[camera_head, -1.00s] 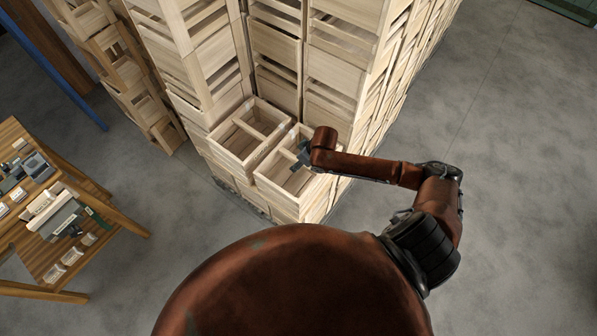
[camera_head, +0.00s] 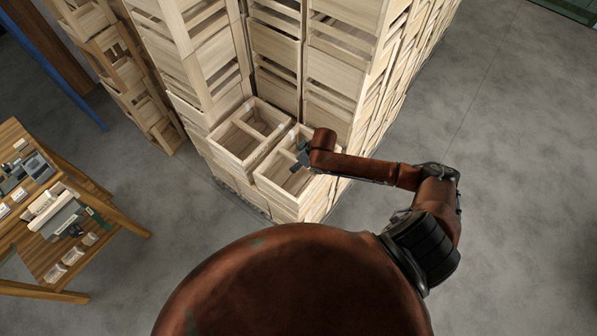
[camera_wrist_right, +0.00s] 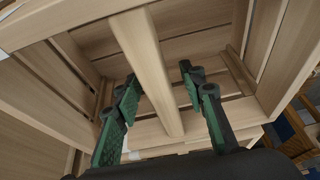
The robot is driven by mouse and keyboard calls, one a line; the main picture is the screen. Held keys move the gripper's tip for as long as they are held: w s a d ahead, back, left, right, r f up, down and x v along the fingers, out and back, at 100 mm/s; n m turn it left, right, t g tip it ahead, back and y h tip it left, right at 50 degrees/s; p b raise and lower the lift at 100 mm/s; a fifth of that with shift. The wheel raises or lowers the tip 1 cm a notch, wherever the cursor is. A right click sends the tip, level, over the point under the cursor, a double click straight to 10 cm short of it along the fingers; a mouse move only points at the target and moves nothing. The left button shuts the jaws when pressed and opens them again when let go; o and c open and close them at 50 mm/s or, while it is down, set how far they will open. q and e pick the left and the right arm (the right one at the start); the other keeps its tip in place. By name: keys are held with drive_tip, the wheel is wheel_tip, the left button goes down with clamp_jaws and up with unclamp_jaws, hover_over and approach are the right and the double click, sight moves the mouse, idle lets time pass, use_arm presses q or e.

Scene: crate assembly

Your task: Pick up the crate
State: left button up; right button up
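A pale wooden crate (camera_head: 277,194) with an open top sits at the front right of the crate stack in the head view. My right gripper (camera_head: 299,160) reaches into its top from the right. In the right wrist view, the crate's central wooden bar (camera_wrist_right: 153,65) runs between the two green-padded fingers of the right gripper (camera_wrist_right: 160,88). The fingers are apart, with gaps visible between them and the bar. The arm hides part of the crate in the head view. My left gripper is not in view.
A similar open crate (camera_head: 222,157) stands directly to its left. Tall stacks of crates (camera_head: 335,62) rise behind. A wooden table (camera_head: 104,212) with tools and small boxes stands at the left. The grey floor at the right is clear.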

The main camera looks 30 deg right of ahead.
clamp_jaws()
idle(0.4)
idle(0.4)
drive_tip(key=shift+w+r, duration=0.1)
